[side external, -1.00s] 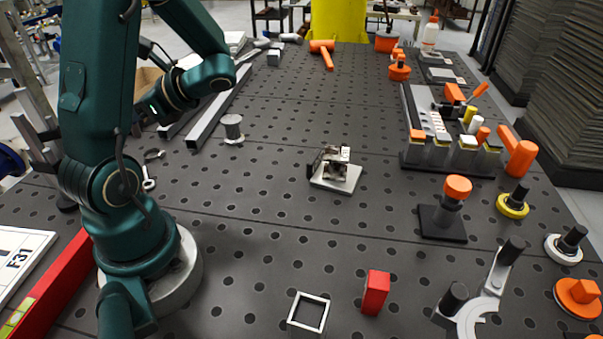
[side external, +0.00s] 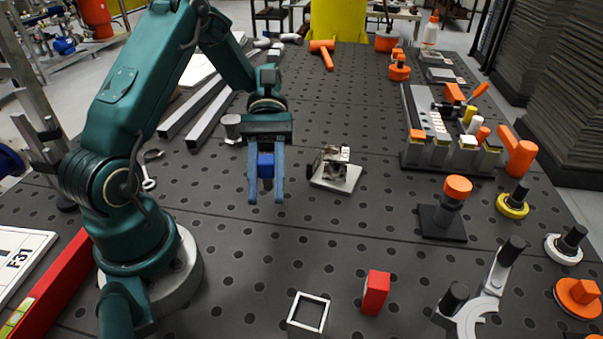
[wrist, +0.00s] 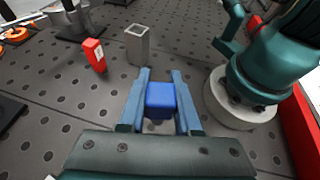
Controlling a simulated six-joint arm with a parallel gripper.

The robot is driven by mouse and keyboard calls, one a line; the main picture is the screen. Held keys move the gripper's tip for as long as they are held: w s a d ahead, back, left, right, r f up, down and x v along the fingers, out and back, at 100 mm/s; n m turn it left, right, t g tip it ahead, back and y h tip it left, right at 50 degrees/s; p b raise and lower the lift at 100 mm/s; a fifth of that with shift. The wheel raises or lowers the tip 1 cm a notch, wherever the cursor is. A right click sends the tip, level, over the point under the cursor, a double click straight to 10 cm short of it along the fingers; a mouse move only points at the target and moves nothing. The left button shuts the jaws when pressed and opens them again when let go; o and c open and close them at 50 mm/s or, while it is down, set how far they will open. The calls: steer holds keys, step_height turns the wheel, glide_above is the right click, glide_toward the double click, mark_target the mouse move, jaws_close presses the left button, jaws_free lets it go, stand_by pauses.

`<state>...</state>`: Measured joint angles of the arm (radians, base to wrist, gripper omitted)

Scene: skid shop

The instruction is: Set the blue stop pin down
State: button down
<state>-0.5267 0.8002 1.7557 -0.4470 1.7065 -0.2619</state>
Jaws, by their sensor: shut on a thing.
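The blue stop pin (side external: 265,166) is held between the two blue fingers of my gripper (side external: 266,197), which points down over the perforated table (side external: 230,255). The wrist view shows the blue block-like head of the pin (wrist: 160,97) between the fingers of my gripper (wrist: 161,73). The pin looks upright. The fingertips extend past the visible blue part, and the pin appears to be above the table; its lower end is not clear.
A small metal fixture on a light plate (side external: 336,172) stands just right of my gripper. A red block (side external: 376,293) and an open square tube (side external: 308,314) stand near the front. A grey spool (side external: 232,128) is behind at left. Table between these is clear.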

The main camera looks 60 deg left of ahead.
steer(key=w+d+r+n+t+h, duration=0.1)
steer(key=w+r+n+t, duration=0.3)
steer(key=w+n+t, duration=0.3)
steer(key=w+d+r+n+t, duration=0.2)
steer(key=w+r+n+t, duration=0.15)
steer(key=w+t, duration=0.4)
steer(key=g, duration=0.2)
glide_above(398, 251)
step_height(398, 251, down, 12)
steer(key=shift+f, duration=2.2)
steer(key=shift+f, duration=0.1)
steer(key=c, duration=0.6)
jaws_free()
